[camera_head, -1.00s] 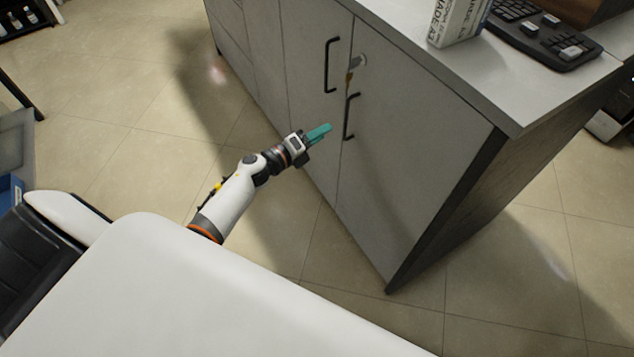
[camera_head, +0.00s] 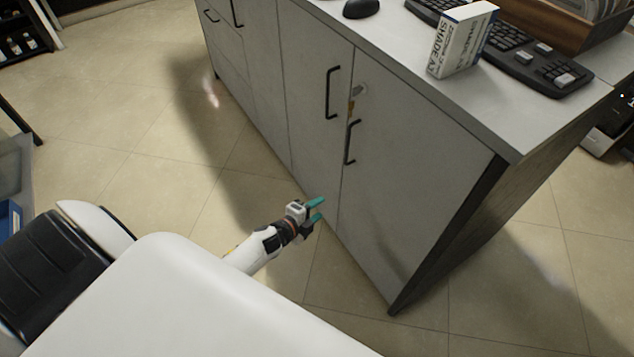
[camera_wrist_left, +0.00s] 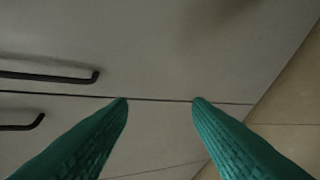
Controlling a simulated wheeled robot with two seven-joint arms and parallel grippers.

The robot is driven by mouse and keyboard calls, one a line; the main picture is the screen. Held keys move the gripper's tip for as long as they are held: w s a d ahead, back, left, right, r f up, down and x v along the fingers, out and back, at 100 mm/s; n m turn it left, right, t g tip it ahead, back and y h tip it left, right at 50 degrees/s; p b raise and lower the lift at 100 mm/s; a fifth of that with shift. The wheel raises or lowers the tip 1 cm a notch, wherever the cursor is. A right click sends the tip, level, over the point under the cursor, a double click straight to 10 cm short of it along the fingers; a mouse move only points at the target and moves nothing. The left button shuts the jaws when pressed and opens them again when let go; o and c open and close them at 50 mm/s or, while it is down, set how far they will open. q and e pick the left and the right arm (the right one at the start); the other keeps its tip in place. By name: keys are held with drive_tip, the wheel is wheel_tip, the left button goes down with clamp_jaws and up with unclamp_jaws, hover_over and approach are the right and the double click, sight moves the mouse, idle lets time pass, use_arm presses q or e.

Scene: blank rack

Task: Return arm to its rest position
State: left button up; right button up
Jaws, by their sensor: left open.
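My left gripper (camera_head: 317,210) has teal fingers that stand apart with nothing between them. In the head view it is low in front of the grey cabinet (camera_head: 290,120), below the door handles. My left arm (camera_head: 262,248) comes out from behind my white body at the lower left. In the left wrist view the two teal fingertips (camera_wrist_left: 160,100) point at the cabinet doors (camera_wrist_left: 180,50), with the seam between the doors just ahead of them. My right gripper is not in any view.
The cabinet doors are shut, with black handles (camera_head: 331,93) and a key at the lock (camera_head: 357,92). A white box (camera_head: 462,40), a keyboard (camera_head: 525,65) and a black mouse (camera_head: 363,8) are on the counter. The tiled floor (camera_head: 130,130) left of the cabinet is clear.

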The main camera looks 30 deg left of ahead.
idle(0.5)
use_arm(q)
drive_tip(key=s+d+f+n+g+y+p, duration=0.1)
drive_tip(key=s+f+n+g, duration=0.3)
drive_tip(key=s+f, duration=0.55)
drive_tip(key=s+d+f+n+g+y+p, duration=0.1)
drive_tip(key=s+f+n+g, duration=0.2)
drive_tip(key=s+f+n, duration=0.65)
drive_tip(key=s+d+g, duration=0.1)
drive_tip(key=s+g, duration=0.1)
drive_tip(key=s, duration=0.5)
drive_tip(key=s+d+f+n+g+p, duration=0.1)
drive_tip(key=s, duration=0.7)
drive_tip(key=s+d+f+n+g, duration=0.1)
drive_tip(key=s+d+g, duration=0.1)
drive_tip(key=s, duration=0.6)
drive_tip(key=shift+f+g, duration=0.25)
drive_tip(key=shift+g, duration=0.05)
